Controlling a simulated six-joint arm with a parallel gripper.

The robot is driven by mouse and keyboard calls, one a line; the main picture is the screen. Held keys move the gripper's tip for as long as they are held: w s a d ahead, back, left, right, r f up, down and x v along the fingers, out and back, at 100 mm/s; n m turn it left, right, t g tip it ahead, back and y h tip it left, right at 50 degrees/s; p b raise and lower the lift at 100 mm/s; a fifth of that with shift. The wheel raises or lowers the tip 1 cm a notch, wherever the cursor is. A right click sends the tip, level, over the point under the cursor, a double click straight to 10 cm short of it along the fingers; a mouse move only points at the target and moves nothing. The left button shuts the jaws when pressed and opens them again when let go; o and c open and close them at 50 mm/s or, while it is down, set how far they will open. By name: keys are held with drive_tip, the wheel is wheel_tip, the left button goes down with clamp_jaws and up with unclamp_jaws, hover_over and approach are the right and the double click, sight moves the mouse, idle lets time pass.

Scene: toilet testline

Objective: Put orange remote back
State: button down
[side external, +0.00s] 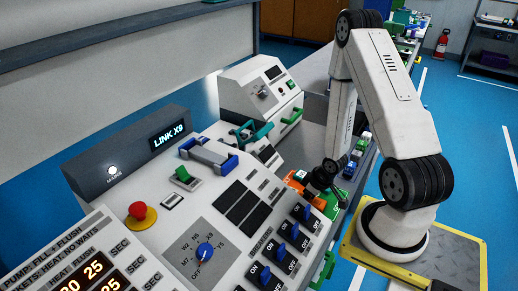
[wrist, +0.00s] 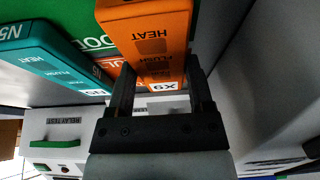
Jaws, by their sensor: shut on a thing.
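The orange remote (wrist: 150,28), marked HEAT, FLUSH and X9, is between the two fingers of my gripper (wrist: 160,82) in the wrist view. The fingers are shut on it, and its near end reaches down between them. In the side external view my gripper (side external: 322,182) is low at the right edge of the control console, with a small orange patch (side external: 298,178) beside it. Most of the remote is hidden there by the gripper and console. Whether it touches a holder cannot be told.
A teal remote (wrist: 50,58) lies just left of the orange one, before a green panel (wrist: 75,14). The console (side external: 235,200) with switches fills the near side. A relay test box (wrist: 52,130) shows lower left. A grey surface (wrist: 265,70) stands close at right.

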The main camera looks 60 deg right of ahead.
sight(314, 201)
drive_tip(key=shift+f, duration=0.1)
unclamp_jaws()
idle(0.4)
drive_tip(key=shift+v, duration=3.9)
drive_tip(key=shift+w, duration=0.1)
